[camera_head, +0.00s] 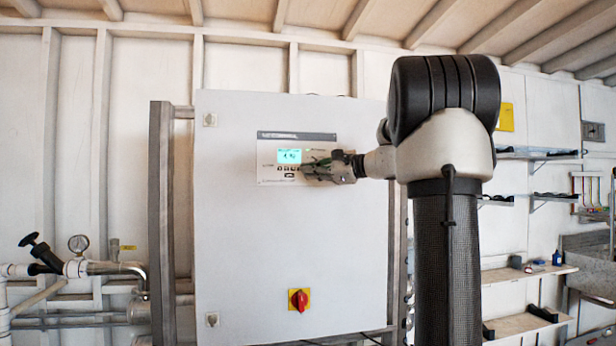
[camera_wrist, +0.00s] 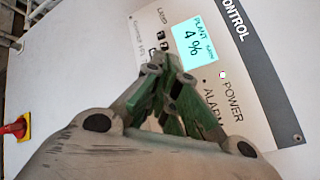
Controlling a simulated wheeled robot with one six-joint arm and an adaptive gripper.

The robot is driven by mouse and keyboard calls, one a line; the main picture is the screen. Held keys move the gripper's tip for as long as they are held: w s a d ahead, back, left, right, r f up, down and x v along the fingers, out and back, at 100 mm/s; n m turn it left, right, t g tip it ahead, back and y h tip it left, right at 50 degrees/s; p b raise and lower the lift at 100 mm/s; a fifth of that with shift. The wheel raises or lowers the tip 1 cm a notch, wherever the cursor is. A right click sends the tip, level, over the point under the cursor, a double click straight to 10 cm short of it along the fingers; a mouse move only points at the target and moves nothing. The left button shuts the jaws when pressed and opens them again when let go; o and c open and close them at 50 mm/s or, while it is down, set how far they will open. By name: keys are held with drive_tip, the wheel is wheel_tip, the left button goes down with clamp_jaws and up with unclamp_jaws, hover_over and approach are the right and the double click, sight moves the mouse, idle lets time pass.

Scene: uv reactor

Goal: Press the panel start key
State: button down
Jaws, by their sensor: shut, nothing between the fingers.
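The control panel (camera_head: 270,175) is a light plate with a grey header strip on the front of a large white cabinet. Its lit cyan display (camera_head: 289,156) shows in the head view, and in the wrist view the display (camera_wrist: 194,42) reads "PLANT" and "4 %". Small dark keys (camera_head: 283,169) sit below the display. My gripper (camera_head: 308,168) is shut and empty, its fingertips close in front of the key area. In the wrist view my gripper (camera_wrist: 165,68) covers part of the keys. I cannot tell whether the tips touch a key, or which key is the start key.
The white cabinet (camera_head: 240,240) carries a red rotary switch on a yellow plate (camera_head: 299,299) low down. Pipes with a gauge (camera_head: 78,243) and a black-handled valve stand at left. Shelves (camera_head: 525,272) line the right wall.

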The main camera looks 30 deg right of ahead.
drive_tip(key=shift+s, duration=0.15)
drive_tip(key=s, duration=0.1)
drive_tip(key=s+a, duration=0.1)
drive_tip(key=s, duration=0.2)
drive_tip(key=shift+s+a, duration=0.25)
drive_tip(key=shift+s, duration=0.15)
idle(0.9)
drive_tip(key=s+d+f+n+g+h, duration=0.1)
drive_tip(key=s+f+n+g, duration=0.1)
drive_tip(key=f, duration=0.4)
drive_tip(key=s+d+f+n+g+h, duration=0.1)
drive_tip(key=s+d+f+h, duration=0.1)
drive_tip(key=f, duration=0.4)
drive_tip(key=s+a+f+n+g+h, duration=0.2)
drive_tip(key=s+f+n, duration=0.3)
drive_tip(key=s, duration=0.3)
drive_tip(key=s+a+f+n+g+h, duration=0.1)
drive_tip(key=s+a+f+n+g, duration=0.2)
drive_tip(key=s+f+n, duration=0.3)
drive_tip(key=s+a+f+n+g+h, duration=0.2)
drive_tip(key=s+a+f+n, duration=0.2)
drive_tip(key=s, duration=0.6)
drive_tip(key=shift+s+a+f+n+h, duration=0.3)
drive_tip(key=shift+f+n, duration=0.45)
drive_tip(key=shift+n, duration=0.45)
